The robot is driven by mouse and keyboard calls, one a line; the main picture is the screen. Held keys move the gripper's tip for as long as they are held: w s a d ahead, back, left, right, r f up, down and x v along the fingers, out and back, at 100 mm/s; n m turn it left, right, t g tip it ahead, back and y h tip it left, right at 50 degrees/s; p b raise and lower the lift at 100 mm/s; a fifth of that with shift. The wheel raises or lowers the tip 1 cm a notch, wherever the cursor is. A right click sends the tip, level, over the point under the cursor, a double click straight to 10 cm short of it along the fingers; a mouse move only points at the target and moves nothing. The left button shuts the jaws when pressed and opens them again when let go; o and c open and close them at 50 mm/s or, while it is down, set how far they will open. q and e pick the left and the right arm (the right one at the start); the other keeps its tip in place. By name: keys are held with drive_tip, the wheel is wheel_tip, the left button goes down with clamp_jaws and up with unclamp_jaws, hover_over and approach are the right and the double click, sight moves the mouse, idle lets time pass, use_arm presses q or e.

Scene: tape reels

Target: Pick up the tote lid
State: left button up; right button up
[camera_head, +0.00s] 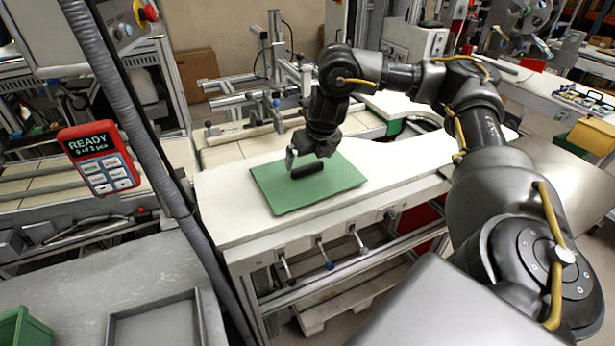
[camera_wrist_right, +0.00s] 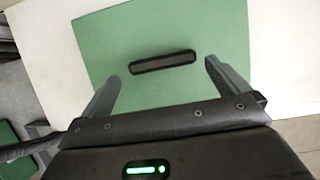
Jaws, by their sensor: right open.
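The tote lid (camera_head: 330,183) is a flat green panel with a dark handle (camera_head: 306,170) in its middle. It lies on the white workbench in the head view. The lid also shows in the right wrist view (camera_wrist_right: 215,40), with its black handle (camera_wrist_right: 163,62) across the centre. My right gripper (camera_head: 299,160) is above the lid near the handle. In the right wrist view my right gripper (camera_wrist_right: 162,80) is open, its fingers on either side of the handle's ends and nothing between them. My left gripper is not in view.
The white workbench (camera_head: 225,205) has bare room around the lid. A red box with a display (camera_head: 100,158) stands at the left, near a grey upright tube. A grey tray (camera_head: 155,320) and a green bin (camera_head: 22,328) are at the lower left. Clamps and rails stand behind the bench.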

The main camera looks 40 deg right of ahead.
sight(308, 166)
drive_tip(key=b+x, duration=0.1)
drive_tip(key=x, duration=0.2)
drive_tip(key=shift+w+d+f, duration=0.1)
drive_tip(key=shift+d+f, duration=0.05)
drive_tip(key=shift+f, duration=0.2)
drive_tip(key=shift+r, duration=0.1)
drive_tip(key=c, duration=0.8)
